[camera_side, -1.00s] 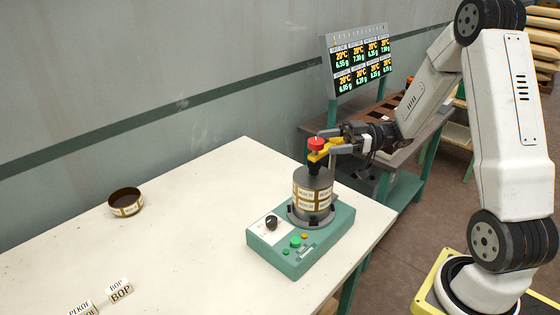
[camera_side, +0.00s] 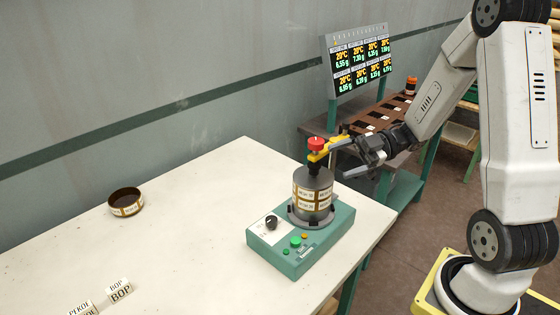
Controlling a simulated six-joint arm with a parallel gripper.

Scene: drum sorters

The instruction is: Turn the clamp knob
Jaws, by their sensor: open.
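The clamp knob is red (camera_side: 316,144) and sits on top of a yellow clamp arm (camera_side: 326,151) above a grey drum (camera_side: 313,192) with paper labels. My gripper (camera_side: 340,159) is open and empty to the right of the knob. Its fingers point left, one near the yellow arm and one lower. They appear apart from the knob; whether the upper finger touches the yellow arm I cannot tell.
A round open tin (camera_side: 125,202) stands on the white table (camera_side: 190,235) at the left. A display screen (camera_side: 358,60) and a rack (camera_side: 385,115) are behind. The table's middle is clear.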

